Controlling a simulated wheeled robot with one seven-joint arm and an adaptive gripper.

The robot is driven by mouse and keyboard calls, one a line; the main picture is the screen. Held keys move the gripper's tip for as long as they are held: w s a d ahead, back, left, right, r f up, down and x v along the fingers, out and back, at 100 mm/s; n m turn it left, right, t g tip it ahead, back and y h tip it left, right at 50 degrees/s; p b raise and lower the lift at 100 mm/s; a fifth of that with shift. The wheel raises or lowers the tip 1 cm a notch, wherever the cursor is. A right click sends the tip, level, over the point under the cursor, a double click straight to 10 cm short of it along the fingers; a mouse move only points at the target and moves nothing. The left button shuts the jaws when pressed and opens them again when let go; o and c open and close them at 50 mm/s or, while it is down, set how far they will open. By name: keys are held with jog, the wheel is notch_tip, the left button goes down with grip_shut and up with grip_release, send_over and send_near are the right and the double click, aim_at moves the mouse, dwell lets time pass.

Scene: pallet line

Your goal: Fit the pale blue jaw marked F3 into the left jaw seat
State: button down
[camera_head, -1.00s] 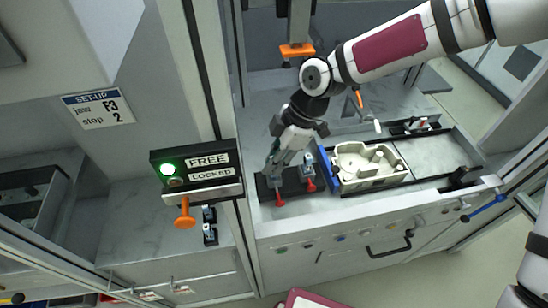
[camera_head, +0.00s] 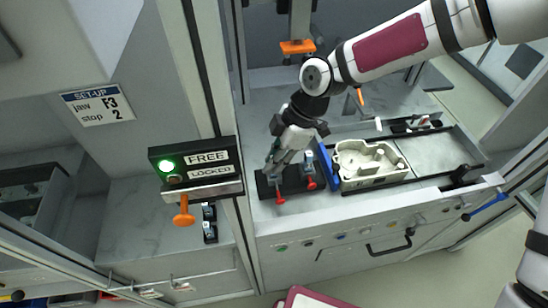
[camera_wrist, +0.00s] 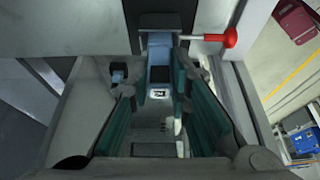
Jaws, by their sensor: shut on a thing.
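The pale blue jaw (camera_wrist: 159,50) sits between the teal finger pads of my gripper (camera_wrist: 160,85) in the wrist view. A small white label with a dark mark is on it, too small to read surely. My gripper (camera_head: 271,168) is shut on it and points down over the left end of the black jaw seat block (camera_head: 264,188) in the head view. The jaw's lower end and the left seat are mostly hidden, so I cannot tell whether it is seated. A red-knobbed lever (camera_head: 280,196) stands at the left seat and shows beside the jaw in the wrist view (camera_wrist: 230,38).
A grey-blue jaw (camera_head: 309,160) with another red lever (camera_head: 312,184) stands right of my gripper. A cream casting (camera_head: 368,163) lies beside a blue bar (camera_head: 327,168). The set-up card (camera_head: 97,104) reads jaw F3, stop 2. A green lamp (camera_head: 166,165) is lit beside FREE.

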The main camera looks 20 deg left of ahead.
jog(key=shift+f, duration=0.2)
jog(key=c, duration=1.4)
grip_release()
jog(key=v, duration=1.2)
jog(key=s+d+r+m+t+h, duration=0.1)
jog(key=d+r+m+t+h, duration=0.2)
jog(key=d+m, duration=0.45)
jog(key=s+d+r+m+t+h, duration=0.15)
jog(key=d+r+m, duration=0.25)
jog(key=d, duration=0.7)
jog(key=s+d+r+m+t, duration=0.1)
jog(key=s+d+r+m, duration=0.1)
jog(key=s+d+m, duration=0.2)
jog(key=s+d+r+m+t, duration=0.1)
jog(key=s+d+r+m, duration=0.2)
jog(key=d+m, duration=0.1)
jog(key=s+d+r+m+t, duration=0.1)
jog(key=s+d+r+m, duration=0.2)
jog(key=s+d+m, duration=0.1)
jog(key=shift+s+r+m+y, duration=0.2)
jog(key=shift+s+m+y, duration=0.15)
